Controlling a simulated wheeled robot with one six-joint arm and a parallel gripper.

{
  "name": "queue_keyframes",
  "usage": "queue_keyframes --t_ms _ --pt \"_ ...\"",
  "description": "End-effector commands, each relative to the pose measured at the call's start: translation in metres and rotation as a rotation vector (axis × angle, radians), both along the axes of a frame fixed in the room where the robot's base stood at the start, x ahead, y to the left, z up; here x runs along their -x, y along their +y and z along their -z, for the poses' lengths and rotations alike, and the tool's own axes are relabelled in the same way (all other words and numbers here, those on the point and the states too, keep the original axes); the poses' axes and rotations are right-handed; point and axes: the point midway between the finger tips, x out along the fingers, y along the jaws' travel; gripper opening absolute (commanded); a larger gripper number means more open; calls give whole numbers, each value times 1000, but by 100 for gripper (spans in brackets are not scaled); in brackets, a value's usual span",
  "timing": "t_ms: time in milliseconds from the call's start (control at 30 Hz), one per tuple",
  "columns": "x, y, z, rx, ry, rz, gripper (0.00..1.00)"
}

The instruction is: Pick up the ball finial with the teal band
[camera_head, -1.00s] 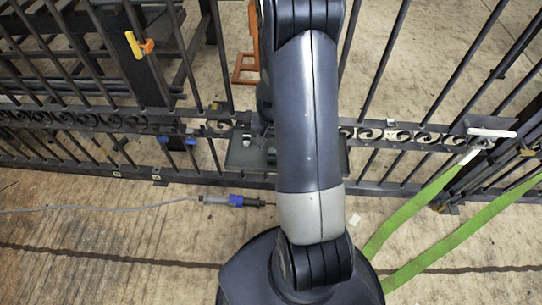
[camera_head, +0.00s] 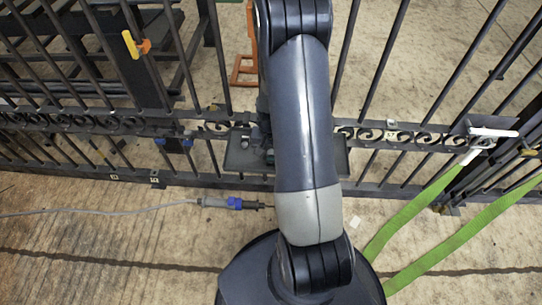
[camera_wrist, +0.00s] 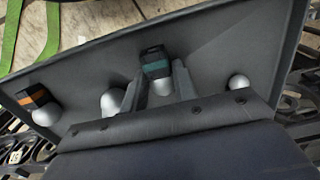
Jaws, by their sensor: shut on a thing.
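The ball finial with the teal band (camera_wrist: 156,66) stands in a dark grey tray in the wrist view, its dark top up and its pale ball below. My gripper (camera_wrist: 158,76) is shut on it, one finger on each side. In the wrist view I cannot tell whether the finial touches the tray floor. In the head view my arm hides the finial and most of my gripper.
The tray (camera_head: 240,160) sits at the gate's scroll rail. It also holds a finial with an orange band (camera_wrist: 36,97) and pale balls to the left (camera_wrist: 112,101) and right (camera_wrist: 238,82). Green straps (camera_head: 420,205) lie right; a cable with a blue connector (camera_head: 235,202) lies left.

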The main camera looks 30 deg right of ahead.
Motion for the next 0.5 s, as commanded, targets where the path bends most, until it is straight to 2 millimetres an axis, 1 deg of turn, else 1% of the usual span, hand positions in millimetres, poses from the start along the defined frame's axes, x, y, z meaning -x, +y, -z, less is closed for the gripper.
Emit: queue_keyframes --t_ms 33,200,400,500 --pt "0 0 0 0 0 0 13" --pt "0 0 0 0 0 0 0" --pt "0 0 -1 1 -1 0 0" --pt "-1 0 -7 0 -2 0 0"
